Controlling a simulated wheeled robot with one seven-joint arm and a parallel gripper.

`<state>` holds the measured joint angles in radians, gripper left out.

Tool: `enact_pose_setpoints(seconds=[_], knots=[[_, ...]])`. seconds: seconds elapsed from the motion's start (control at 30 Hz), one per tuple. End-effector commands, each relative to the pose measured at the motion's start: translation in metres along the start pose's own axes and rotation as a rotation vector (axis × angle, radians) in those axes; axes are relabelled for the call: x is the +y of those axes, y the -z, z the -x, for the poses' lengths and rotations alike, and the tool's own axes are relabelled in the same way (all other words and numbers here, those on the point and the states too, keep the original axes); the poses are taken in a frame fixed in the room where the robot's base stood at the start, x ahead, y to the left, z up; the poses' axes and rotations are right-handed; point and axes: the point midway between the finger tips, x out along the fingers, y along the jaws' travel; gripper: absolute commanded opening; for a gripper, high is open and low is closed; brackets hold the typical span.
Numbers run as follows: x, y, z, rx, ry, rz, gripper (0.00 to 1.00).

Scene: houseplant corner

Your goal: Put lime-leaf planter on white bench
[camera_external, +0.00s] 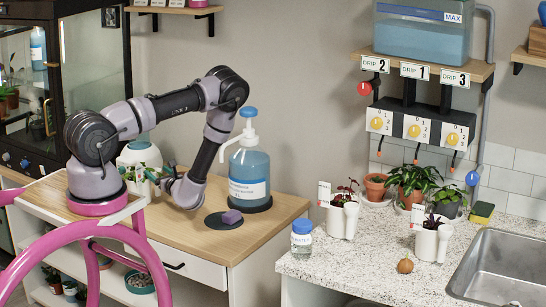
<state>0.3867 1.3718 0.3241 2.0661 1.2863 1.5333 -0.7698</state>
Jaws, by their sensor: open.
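I cannot tell for sure which plant is the lime-leaf planter. A bright green plant in a terracotta pot (412,198) stands on the speckled counter at right, apart from my gripper. The white-fronted cabinet (190,268) with a wooden top may be the white bench.
A blue pump bottle (248,170) stands on a dark disc right of my gripper. A purple sponge-like block (232,217) lies on another disc. The counter (340,263) holds white planters (342,218), a small jar (301,238) and a sink (505,268). A pink hoop (60,245) crosses the front left.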

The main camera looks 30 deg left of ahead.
Motion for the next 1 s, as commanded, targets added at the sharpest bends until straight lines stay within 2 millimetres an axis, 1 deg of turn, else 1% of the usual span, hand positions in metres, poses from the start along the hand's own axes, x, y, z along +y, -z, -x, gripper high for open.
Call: enact_pose_setpoints(seconds=[0.07,0.17,0.4,0.6,0.7,0.8,0.93,1.0], knots=[[-0.001,-0.001,0.005,0.001,0.002,0.000,0.78],[-0.002,-0.001,0.021,0.000,0.004,0.000,0.78],[-0.001,-0.001,0.074,0.001,0.005,0.000,0.78],[-0.001,-0.001,0.107,0.001,0.004,0.000,0.78],[0.000,-0.001,0.115,0.000,0.002,0.000,0.78],[0.000,-0.001,0.120,-0.001,0.001,0.000,0.78],[0.000,-0.002,0.120,0.000,-0.001,0.001,0.78],[-0.001,-0.006,0.120,0.005,-0.014,0.012,0.78]])
